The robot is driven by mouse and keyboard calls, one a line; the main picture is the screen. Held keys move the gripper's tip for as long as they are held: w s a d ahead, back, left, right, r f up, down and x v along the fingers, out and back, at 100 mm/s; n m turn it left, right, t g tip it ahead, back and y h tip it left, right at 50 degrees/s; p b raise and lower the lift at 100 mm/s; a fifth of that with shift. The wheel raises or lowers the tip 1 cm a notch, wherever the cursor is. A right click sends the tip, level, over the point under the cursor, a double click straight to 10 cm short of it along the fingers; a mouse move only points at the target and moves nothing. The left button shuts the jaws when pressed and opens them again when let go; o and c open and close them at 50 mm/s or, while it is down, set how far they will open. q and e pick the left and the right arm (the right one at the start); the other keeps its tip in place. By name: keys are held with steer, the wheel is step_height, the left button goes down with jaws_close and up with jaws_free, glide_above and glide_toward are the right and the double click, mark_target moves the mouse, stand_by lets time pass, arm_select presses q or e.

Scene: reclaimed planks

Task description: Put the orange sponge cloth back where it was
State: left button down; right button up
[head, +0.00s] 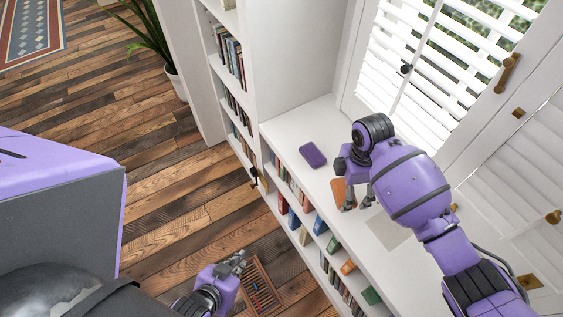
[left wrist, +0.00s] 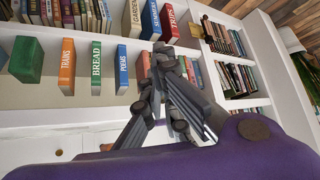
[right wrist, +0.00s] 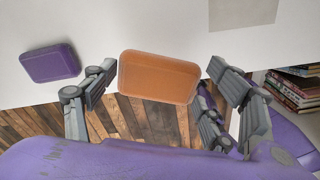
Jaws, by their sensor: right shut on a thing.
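The orange sponge cloth (head: 338,190) is at the white shelf top, partly hidden by my right gripper in the head view. In the right wrist view the flat, rounded orange cloth (right wrist: 158,77) lies between the fingers. My right gripper (head: 357,203) is shut on it, over the shelf top near its front edge. I cannot tell whether the cloth touches the surface. My left gripper (head: 240,260) is empty, low in front of the bookshelf. In the left wrist view its fingertips (left wrist: 161,50) are together.
A purple block-like pad (head: 313,154) lies on the white shelf top (head: 290,127), left of my right gripper. A pale grey-beige flat patch (head: 388,232) lies to the right. Books (left wrist: 92,60) fill shelves below. A slatted tray-like thing (head: 260,287) is near the floor by my left gripper.

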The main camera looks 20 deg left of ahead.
steer(key=shift+w+a+f, duration=0.1)
steer(key=shift+w+f, duration=0.35)
steer(key=shift+f, duration=0.15)
steer(key=shift+w+f, duration=0.4)
steer(key=shift+f, duration=0.2)
steer(key=shift+w+f, duration=0.3)
steer(key=shift+w, duration=0.1)
step_height(320, 180, down, 3)
steer(key=shift+f+b, duration=0.1)
steer(key=shift+b, duration=0.4)
arm_select(q)
steer(key=shift+s+a+f, duration=0.1)
steer(key=shift+s+f, duration=0.25)
steer(key=shift+f, duration=0.25)
arm_select(e)
steer(key=shift+w, duration=0.1)
steer(key=o, duration=1)
arm_select(q)
steer(key=shift+a, duration=0.1)
